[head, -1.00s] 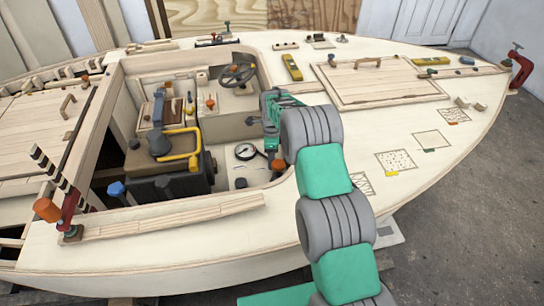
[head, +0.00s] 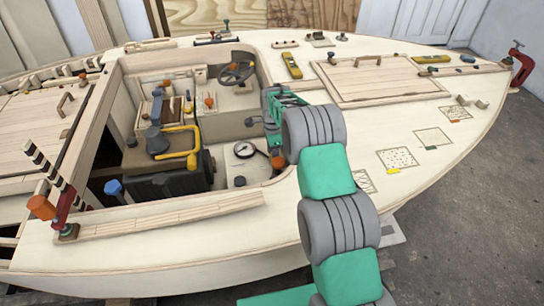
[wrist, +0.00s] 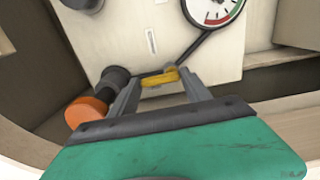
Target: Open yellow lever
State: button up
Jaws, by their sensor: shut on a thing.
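The small yellow lever (wrist: 160,77) shows in the wrist view between my fingertips, in front of a pale panel. My gripper (wrist: 163,84) is shut on it, with one grey finger on each side. In the head view the small lever is hidden or too small to make out. My green wrist (head: 277,110) reaches down into the open cockpit there, and my fingertips cannot be made out.
A round gauge (wrist: 213,8) sits just beyond the lever, and also shows in the head view (head: 244,150). An orange knob (wrist: 87,114) is close beside my left finger. A dark engine block with a bent yellow pipe (head: 194,145) stands left in the cockpit.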

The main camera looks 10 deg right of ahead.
jog(key=o, duration=1.1)
notch_tip(320, 180, up, 8)
jog(key=shift+f, duration=0.1)
jog(key=s+r+n+t+p, duration=0.2)
jog(key=s+r+n, duration=0.7)
jog(key=s+r, duration=0.75)
jog(key=s+n, duration=0.3)
jog(key=s, duration=0.2)
jog(key=s+n+p, duration=0.1)
jog(key=s+n, duration=0.2)
jog(key=s, duration=0.2)
jog(key=s+n+t, duration=0.1)
jog(key=s+n, duration=0.2)
jog(key=s, duration=0.3)
jog(key=shift+s+a+p, duration=0.1)
jog(key=shift+a+p, duration=0.3)
